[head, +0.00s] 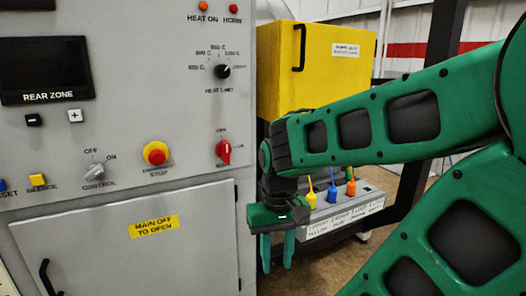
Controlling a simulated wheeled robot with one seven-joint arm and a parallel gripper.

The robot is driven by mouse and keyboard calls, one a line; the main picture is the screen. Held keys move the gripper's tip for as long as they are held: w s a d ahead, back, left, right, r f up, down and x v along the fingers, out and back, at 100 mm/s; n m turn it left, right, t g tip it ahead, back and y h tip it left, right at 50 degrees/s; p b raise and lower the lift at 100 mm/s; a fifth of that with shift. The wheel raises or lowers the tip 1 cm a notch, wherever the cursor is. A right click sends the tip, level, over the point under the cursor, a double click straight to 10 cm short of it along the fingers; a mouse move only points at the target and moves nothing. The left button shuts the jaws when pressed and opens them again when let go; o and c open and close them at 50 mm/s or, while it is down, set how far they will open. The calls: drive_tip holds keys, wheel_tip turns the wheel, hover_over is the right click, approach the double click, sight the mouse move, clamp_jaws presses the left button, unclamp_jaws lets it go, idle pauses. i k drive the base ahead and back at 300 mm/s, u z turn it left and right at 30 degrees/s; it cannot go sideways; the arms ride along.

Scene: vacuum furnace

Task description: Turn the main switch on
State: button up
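A red rotary switch (223,151) sits on the lower right of the grey control panel, and I take it to be the main switch. Its small lettering is too blurred to read surely, and I cannot tell its setting. My gripper (277,252) hangs with its fingers pointing down, to the right of and below the red switch, past the panel's right edge. Its two teal fingers are apart with nothing visible between them. My gripper is not touching the switch.
The grey panel (130,130) also carries a control knob (95,172), an emergency stop button (155,153) and a heat limit knob (222,71). Below is a door (120,255) with a black handle. A box with coloured levers (342,212) and a yellow cabinet (330,75) stand behind my arm.

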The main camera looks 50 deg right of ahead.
sight(224, 150)
drive_tip(key=z, duration=0.3)
drive_tip(key=k, duration=1.05)
drive_tip(key=u, duration=0.4)
drive_tip(key=i, duration=0.55)
drive_tip(key=z, duration=0.25)
